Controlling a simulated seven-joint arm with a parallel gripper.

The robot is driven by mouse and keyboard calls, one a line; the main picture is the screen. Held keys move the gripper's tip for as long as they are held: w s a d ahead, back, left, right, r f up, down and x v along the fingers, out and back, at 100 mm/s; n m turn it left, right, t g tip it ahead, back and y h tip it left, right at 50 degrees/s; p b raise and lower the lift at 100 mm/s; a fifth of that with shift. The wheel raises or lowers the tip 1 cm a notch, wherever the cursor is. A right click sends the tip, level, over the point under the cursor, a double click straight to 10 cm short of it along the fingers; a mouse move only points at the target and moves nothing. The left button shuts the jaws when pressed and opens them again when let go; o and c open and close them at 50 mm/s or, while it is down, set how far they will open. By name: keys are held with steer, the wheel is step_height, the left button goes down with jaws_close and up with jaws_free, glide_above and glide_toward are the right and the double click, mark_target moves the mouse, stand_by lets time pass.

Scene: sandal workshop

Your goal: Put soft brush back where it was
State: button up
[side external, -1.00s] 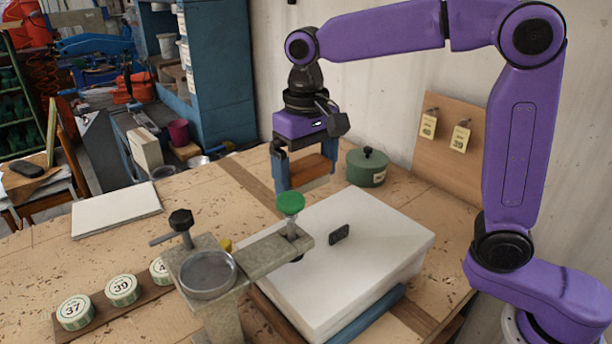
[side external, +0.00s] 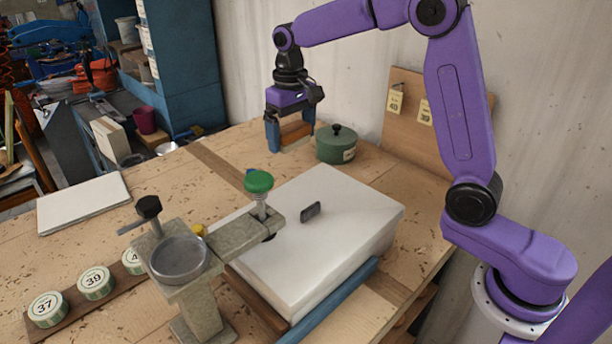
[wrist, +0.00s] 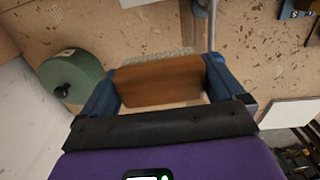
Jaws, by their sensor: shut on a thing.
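My gripper (side external: 290,137) has blue fingers and is shut on the soft brush (side external: 294,131), a block with a brown wooden back. In the side view the brush is at the back of the bench, just left of the green lidded pot. In the wrist view the brush (wrist: 158,82) lies between the two fingers, with pale bristles showing along its far edge. The bench top shows beyond it. I cannot tell whether the bristles touch the bench.
The green pot (side external: 336,147) stands close beside my gripper. A white slab (side external: 335,205) with a small dark block (side external: 311,212) lies in front. Numbered tins (side external: 95,282) sit front left. The back-left bench is mostly clear.

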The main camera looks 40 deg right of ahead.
mark_target(306, 129)
steer(key=w+d+f, duration=0.1)
steer(key=d+f, duration=0.4)
steer(key=w+d+f, duration=0.1)
steer(key=d+f, duration=0.1)
steer(key=f, duration=0.1)
steer(key=shift+w+d, duration=0.2)
steer(key=shift+w, duration=0.15)
steer(key=shift+f, duration=2.45)
steer(key=shift+f, duration=0.1)
steer(key=o, duration=0.5)
steer(key=shift+o, duration=0.2)
step_height(306, 129, up, 12)
steer(key=shift+a, duration=0.1)
